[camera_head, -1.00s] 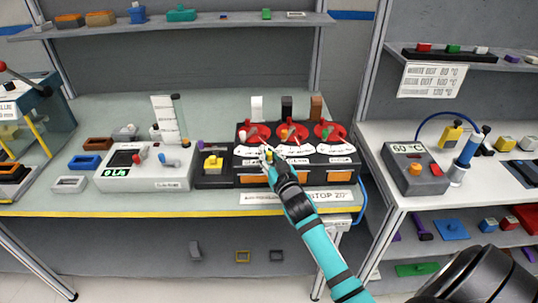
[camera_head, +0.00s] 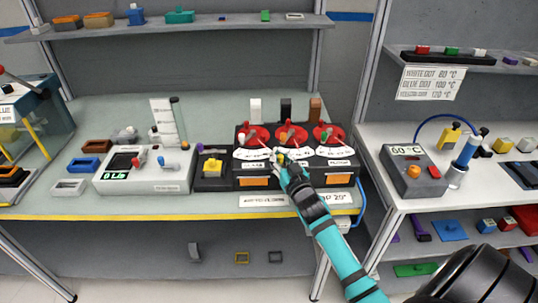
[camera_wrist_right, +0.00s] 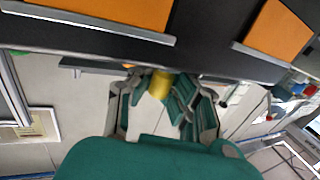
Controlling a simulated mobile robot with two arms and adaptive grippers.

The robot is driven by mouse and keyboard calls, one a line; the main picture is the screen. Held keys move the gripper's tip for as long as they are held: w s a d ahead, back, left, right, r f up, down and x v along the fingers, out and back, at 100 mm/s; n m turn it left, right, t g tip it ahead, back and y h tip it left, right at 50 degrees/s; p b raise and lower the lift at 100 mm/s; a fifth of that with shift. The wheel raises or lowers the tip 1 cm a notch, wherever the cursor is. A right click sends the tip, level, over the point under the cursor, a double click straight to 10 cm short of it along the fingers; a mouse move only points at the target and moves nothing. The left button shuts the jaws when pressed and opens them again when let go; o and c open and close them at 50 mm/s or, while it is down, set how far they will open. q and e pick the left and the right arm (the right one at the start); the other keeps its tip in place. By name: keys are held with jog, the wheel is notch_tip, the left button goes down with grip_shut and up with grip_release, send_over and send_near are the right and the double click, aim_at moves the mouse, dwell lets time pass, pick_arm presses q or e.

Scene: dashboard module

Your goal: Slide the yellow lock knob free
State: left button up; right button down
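The yellow lock knob (camera_wrist_right: 160,84) is a short cylinder at the front of the dashboard module (camera_head: 297,168), below its black face in the right wrist view. My right gripper (camera_wrist_right: 160,92) has its finger pads on both sides of the knob and appears shut on it. In the head view the right gripper (camera_head: 281,160) is at the module's front middle, and its fingers mostly hide the knob. The module carries red dials (camera_head: 253,137) with white scales and orange front panels (camera_head: 254,182). My left gripper is not in view.
A small black box with a yellow block (camera_head: 212,165) and a white device with a display (camera_head: 145,176) stand left of the module. A grey 60 °C box (camera_head: 414,170) is on the right table.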

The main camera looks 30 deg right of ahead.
jog(key=shift+s+d+f, duration=0.3)
jog(key=shift+s+f, duration=0.05)
jog(key=shift+f, duration=0.05)
jog(key=c, duration=2)
grip_release()
jog(key=shift+a, duration=0.1)
jog(key=o, duration=0.8)
jog(key=shift+s+d+r, duration=0.2)
jog(key=shift+s+r, duration=0.15)
jog(key=shift+s, duration=0.1)
jog(key=shift+w, duration=0.1)
jog(key=shift+w, duration=0.15)
jog(key=v, duration=1.2)
jog(key=shift+f, duration=0.1)
